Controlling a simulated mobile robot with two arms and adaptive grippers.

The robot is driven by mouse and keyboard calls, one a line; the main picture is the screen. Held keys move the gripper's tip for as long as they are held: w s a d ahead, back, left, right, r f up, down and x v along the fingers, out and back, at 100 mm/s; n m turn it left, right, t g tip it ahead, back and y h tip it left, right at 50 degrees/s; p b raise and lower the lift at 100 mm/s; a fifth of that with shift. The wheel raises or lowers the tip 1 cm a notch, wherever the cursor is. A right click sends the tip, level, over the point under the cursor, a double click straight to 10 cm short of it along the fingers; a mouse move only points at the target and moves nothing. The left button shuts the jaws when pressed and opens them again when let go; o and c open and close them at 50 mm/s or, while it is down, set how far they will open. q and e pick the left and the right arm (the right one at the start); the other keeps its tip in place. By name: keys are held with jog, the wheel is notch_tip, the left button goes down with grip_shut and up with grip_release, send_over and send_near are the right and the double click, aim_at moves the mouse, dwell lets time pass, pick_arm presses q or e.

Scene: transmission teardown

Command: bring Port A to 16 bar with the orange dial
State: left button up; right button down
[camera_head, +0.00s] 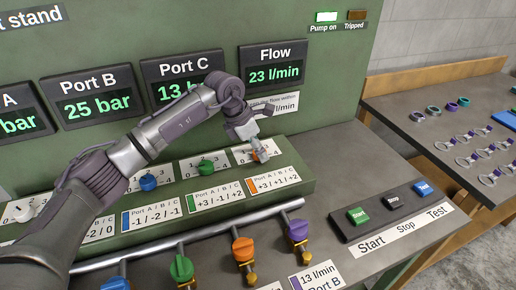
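The orange dial (262,156) sits at the right end of the row on the green sloped panel, largely covered by my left gripper (258,150). The fingers point down at the dial and appear to touch it; whether they are closed on it is too small to tell. The card below the dial (273,183) reads Port A / B / C, +3 / +1 / +2. The Port A display (18,112) is cut by the left edge, so its number is not readable. Port B (92,97) reads 25 bar. Port C's reading is partly hidden by my arm. My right gripper is out of view.
Green (206,167) and blue (148,182) dials stand left of the orange one. Coloured valve knobs line the pipe (210,236) in front. Start (358,215), Stop and Test buttons are at right. "Pump on" (327,17) is lit. Flow (273,65) reads 23 l/min.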

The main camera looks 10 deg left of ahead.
pick_arm(q)
jog(key=shift+o, duration=0.6)
jog(key=v, duration=1.2)
